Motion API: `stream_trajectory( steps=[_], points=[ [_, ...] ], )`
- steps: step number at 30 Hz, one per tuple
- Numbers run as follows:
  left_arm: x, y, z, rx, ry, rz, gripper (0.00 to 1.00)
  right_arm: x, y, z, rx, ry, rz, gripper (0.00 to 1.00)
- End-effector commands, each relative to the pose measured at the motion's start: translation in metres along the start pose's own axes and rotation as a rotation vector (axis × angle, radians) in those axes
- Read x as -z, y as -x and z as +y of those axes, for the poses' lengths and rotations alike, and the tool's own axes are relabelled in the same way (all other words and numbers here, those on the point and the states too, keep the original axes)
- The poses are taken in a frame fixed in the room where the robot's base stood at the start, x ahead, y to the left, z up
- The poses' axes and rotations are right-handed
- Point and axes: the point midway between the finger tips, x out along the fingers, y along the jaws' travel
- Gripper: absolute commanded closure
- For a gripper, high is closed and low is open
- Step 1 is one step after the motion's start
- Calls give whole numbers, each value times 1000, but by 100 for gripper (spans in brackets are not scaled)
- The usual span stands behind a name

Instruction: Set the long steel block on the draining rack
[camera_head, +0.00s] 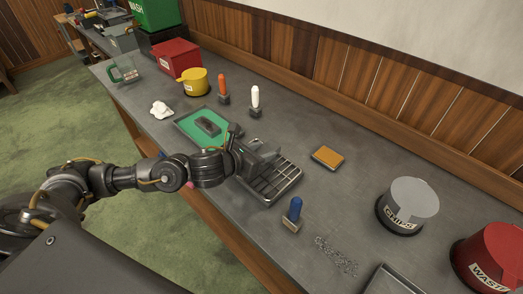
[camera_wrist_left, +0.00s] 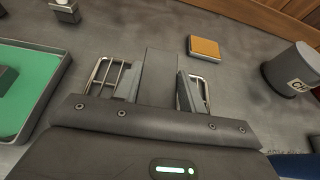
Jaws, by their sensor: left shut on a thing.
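My left gripper (camera_head: 258,158) is over the draining rack (camera_head: 284,182), a dark wire grid on the bench. It is shut on the long steel block (camera_wrist_left: 161,75), a plain grey bar between the two fingers in the left wrist view. The rack's wire ends show on both sides of the fingers in that view (camera_wrist_left: 104,73). The gripper hides most of the block in the head view, and I cannot tell whether the block touches the rack. My right gripper is not in view.
A green tray (camera_head: 186,122) with a dark block (camera_head: 208,126) lies left of the rack. An orange-brown pad (camera_head: 327,156), a blue-handled tool (camera_head: 294,211), a grey chips bin (camera_head: 410,202) and a red waste bin (camera_head: 489,256) are to the right.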

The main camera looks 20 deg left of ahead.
Motion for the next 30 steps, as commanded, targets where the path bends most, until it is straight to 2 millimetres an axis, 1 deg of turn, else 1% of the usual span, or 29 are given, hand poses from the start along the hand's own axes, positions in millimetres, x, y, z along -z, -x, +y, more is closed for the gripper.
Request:
stream_trajectory(
  steps=[3,7,16,19,20,24,30],
  points=[
    [14,-5,-1,1,3,1,100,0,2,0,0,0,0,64],
    [22,-10,-1,1,2,-2,100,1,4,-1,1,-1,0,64],
    [24,-10,0,1,1,-4,100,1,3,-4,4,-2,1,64],
    [26,-11,0,1,1,-4,100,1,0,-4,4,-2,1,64],
    [28,-11,0,0,-1,3,55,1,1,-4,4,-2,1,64],
    [28,-11,0,0,-1,3,38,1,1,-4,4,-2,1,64],
    [28,-11,0,0,-1,3,38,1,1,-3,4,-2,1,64]
  ],
)
